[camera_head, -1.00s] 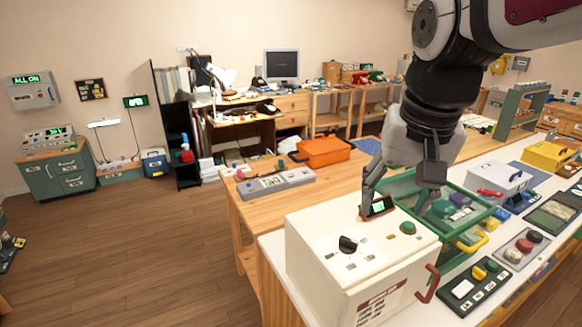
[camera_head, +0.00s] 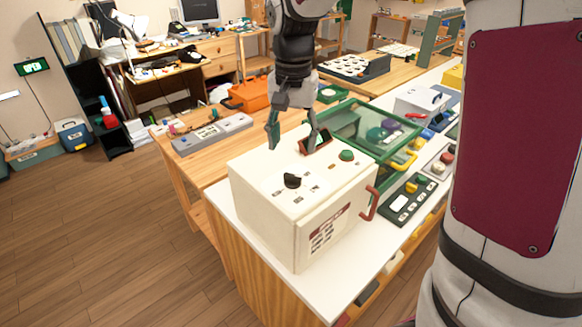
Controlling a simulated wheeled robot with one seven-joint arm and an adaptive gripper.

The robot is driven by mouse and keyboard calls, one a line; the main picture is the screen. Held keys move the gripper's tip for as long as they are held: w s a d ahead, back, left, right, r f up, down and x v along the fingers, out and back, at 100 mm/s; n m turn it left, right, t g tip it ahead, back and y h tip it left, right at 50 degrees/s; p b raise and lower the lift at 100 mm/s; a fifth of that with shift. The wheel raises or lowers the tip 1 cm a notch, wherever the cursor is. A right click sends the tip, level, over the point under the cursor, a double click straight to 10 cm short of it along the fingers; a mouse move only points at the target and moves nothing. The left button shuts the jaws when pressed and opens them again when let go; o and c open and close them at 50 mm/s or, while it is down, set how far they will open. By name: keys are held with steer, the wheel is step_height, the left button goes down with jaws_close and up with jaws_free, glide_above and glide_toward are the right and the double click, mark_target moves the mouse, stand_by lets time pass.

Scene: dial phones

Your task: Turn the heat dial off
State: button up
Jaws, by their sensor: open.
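The black dial (camera_head: 292,181) sits on the top of a white box-shaped appliance (camera_head: 262,209), toward its front left, with small dark marks around it. A green button (camera_head: 346,155) and a small tilted display (camera_head: 315,140) are on the same top. The display's face is turned away from view. My gripper (camera_head: 293,147) is open and empty, pointing down above the back part of the box. It is behind the dial and not touching it. One finger overlaps the display in the picture; I cannot tell whether they touch.
The appliance has a red side handle (camera_head: 370,204) and stands on a white counter (camera_head: 392,238). A green-framed clear case (camera_head: 372,130) and a black button panel (camera_head: 408,199) stand to its right. A grey panel (camera_head: 212,134) lies on the wooden table behind.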

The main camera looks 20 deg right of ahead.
mark_target(293, 175)
step_height(293, 175, down, 9)
steer(key=shift+r+p, duration=0.1)
steer(key=shift+p, duration=0.35)
steer(key=shift+c, duration=0.3)
steer(key=c, duration=1.1)
